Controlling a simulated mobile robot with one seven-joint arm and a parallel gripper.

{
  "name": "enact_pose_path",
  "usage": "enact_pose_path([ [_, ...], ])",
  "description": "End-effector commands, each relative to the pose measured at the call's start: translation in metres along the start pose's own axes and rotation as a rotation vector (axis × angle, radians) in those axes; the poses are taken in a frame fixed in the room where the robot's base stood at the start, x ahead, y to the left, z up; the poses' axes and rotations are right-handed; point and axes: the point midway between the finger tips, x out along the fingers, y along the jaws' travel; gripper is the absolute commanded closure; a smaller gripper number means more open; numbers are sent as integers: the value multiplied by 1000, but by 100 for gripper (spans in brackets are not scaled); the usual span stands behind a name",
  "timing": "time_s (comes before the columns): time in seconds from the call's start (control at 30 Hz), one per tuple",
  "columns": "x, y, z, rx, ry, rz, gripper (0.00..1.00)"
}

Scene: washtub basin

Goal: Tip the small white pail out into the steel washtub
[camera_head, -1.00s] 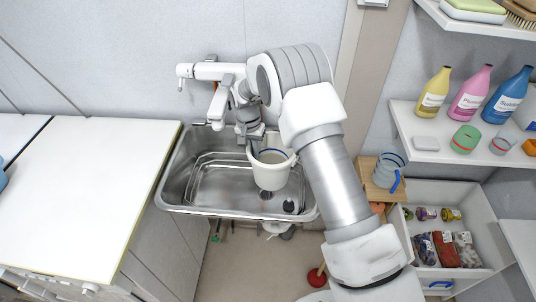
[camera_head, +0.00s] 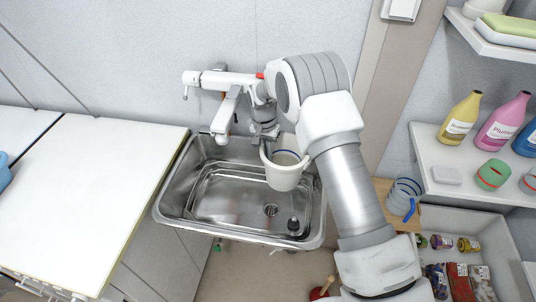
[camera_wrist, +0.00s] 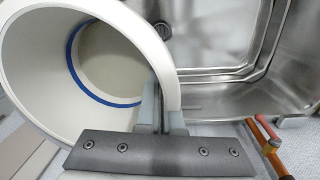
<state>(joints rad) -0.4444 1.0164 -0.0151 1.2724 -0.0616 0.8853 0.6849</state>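The small white pail (camera_head: 284,178) hangs above the back right part of the steel washtub (camera_head: 168,203). My gripper (camera_head: 266,142) is shut on the pail's rim at its left back side. In the wrist view, the fingers (camera_wrist: 162,105) pinch the pail wall, and the pail (camera_wrist: 40,75) fills the left half. A blue ring and a pale beige area show inside it; I cannot tell whether it is contents or the bottom. The pail looks nearly upright in the head view. The washtub (camera_wrist: 225,30) lies beyond it in the wrist view, with its drain in sight.
A white faucet (camera_head: 215,80) stands behind the tub, close to my wrist. A white counter (camera_head: 75,190) adjoins the tub on the left. At right are a shelf with bottles (camera_head: 460,118), a grey jug (camera_head: 404,193) on a wooden stand, and an open drawer (camera_head: 500,235).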

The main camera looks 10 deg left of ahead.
Motion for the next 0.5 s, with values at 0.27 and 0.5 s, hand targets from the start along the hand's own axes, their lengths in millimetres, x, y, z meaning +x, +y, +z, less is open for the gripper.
enact_pose_path([
  [0.27, 1, -1, -2, 5, 59, -69, 100],
  [0.5, 2, -3, -3, 9, 101, -119, 100],
])
